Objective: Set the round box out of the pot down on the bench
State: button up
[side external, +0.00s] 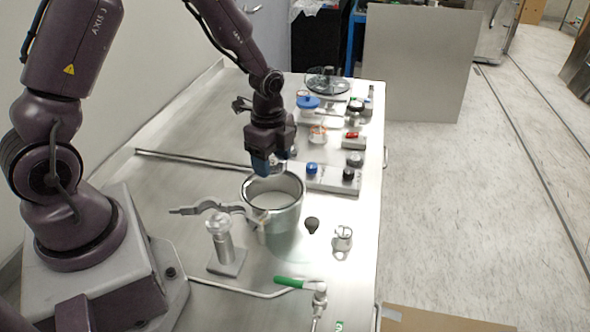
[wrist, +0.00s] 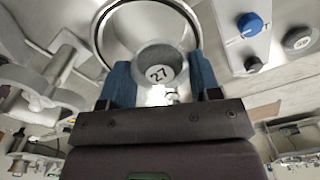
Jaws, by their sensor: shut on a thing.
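The pot (side external: 283,222) is an open silver vessel standing on the metal bench (side external: 215,160). Its shiny rim (wrist: 101,38) curves around the top of the wrist view. My gripper (side external: 273,168) points down at the pot's mouth, near the rear of the rim. Its two blue fingers (wrist: 161,70) are shut on the round box (wrist: 163,54), a grey cylinder with a pale disc marked 27. In the side view the fingers mostly hide the box. It appears at or just above rim level; the exact height is hard to tell.
A knob panel (side external: 330,181) stands behind right of the pot. A dark knob (side external: 312,225) and small metal fitting (side external: 342,238) are at its right. A clamp post (side external: 220,240) stands front left, a green-handled valve (side external: 290,283) in front.

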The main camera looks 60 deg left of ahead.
jog(key=w+a+r+m, duration=0.1)
jog(key=w+a+r, duration=0.1)
jog(key=w+a, duration=0.35)
send_over(321, 158)
jog(key=f, duration=0.8)
jog(key=shift+s+d+f, duration=0.15)
jog(key=shift+s+f, duration=0.1)
jog(key=shift+f, duration=0.1)
jog(key=shift+w+f, duration=0.15)
jog(key=shift+f, duration=0.15)
jog(key=shift+w+f, duration=0.1)
jog(key=shift+f, duration=1.4)
jog(key=shift+f, duration=0.1)
jog(key=o, duration=0.9)
jog(key=shift+f, duration=0.1)
